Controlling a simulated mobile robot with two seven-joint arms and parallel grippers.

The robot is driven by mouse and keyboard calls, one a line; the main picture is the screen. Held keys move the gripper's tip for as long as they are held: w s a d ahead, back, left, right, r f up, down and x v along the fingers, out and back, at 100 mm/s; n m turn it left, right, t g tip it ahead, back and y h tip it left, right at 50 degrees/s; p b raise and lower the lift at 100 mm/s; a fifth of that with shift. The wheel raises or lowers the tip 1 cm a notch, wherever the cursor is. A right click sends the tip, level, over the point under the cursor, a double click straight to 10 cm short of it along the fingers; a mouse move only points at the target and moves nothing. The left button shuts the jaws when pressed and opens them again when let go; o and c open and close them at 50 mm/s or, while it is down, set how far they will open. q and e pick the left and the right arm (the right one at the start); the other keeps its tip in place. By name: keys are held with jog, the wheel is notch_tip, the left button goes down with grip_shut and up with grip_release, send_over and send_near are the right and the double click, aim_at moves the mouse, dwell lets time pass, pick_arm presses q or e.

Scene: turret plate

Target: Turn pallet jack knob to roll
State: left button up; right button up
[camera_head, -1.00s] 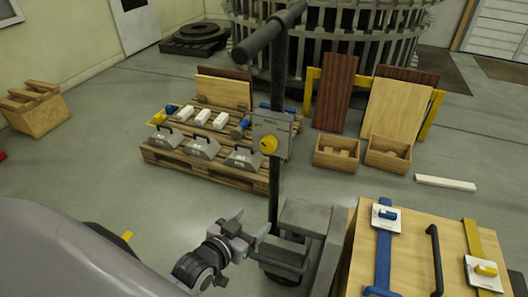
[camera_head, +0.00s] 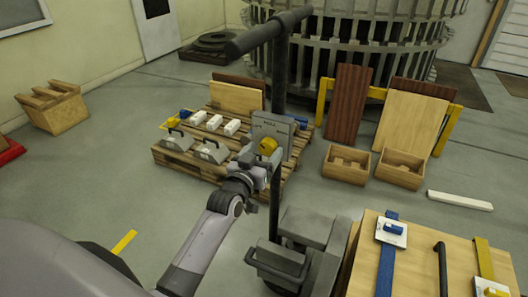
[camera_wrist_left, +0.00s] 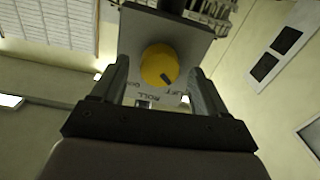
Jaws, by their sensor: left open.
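The yellow knob (camera_head: 268,146) sits on a grey plate (camera_head: 286,127) on the dark post of the pallet jack (camera_head: 281,72). In the left wrist view the knob (camera_wrist_left: 156,61) has a dark pointer mark aimed toward the lower right, roughly between the printed words ROLL and LIFT. A third label is partly hidden. My left gripper (camera_head: 264,157) is open in front of the plate, just below the knob in the head view. In the wrist view its fingers stand either side of the knob, apart from it. My right gripper is not in view.
A wooden pallet (camera_head: 180,160) with grey weights and white blocks stands behind. A wooden bench (camera_head: 360,262) with blue and yellow straps is at lower right. Open boxes (camera_head: 345,165) and leaning boards stand farther back.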

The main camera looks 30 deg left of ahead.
pick_arm(q)
jog(key=shift+w, duration=0.5)
jog(key=c, duration=1.1)
jog(key=shift+o, duration=0.2)
